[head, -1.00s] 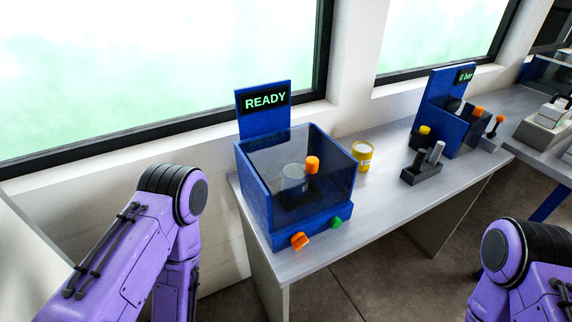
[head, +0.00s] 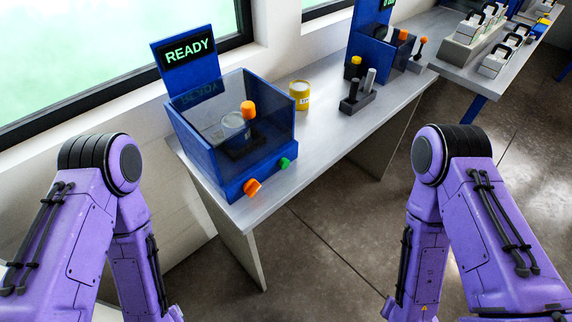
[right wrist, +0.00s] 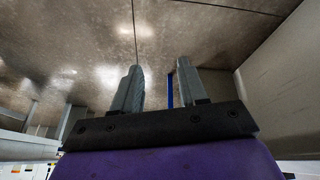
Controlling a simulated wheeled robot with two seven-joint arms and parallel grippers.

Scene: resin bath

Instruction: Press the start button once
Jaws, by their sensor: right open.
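The blue resin bath machine (head: 215,180) stands at the near left end of the grey table in the head view, with clear walls. Its sign (head: 187,52) reads READY in green. A green button (head: 284,163) is on its front edge, and an orange knob (head: 252,187) is left of it. A grey pot (head: 235,127) is inside, with an orange knob (head: 248,110) above it. My right gripper (right wrist: 155,85) is open and empty in the right wrist view, with the floor behind it. Both arms show in the head view, but neither gripper does. No gripper touches the machine.
A yellow can (head: 300,94) stands on the table (head: 330,130) beside the machine. A dark holder with upright cylinders (head: 357,100) and a second blue machine (head: 375,50) stand farther back. Another table with grey cases (head: 480,35) is at the upper right. The floor before the table is clear.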

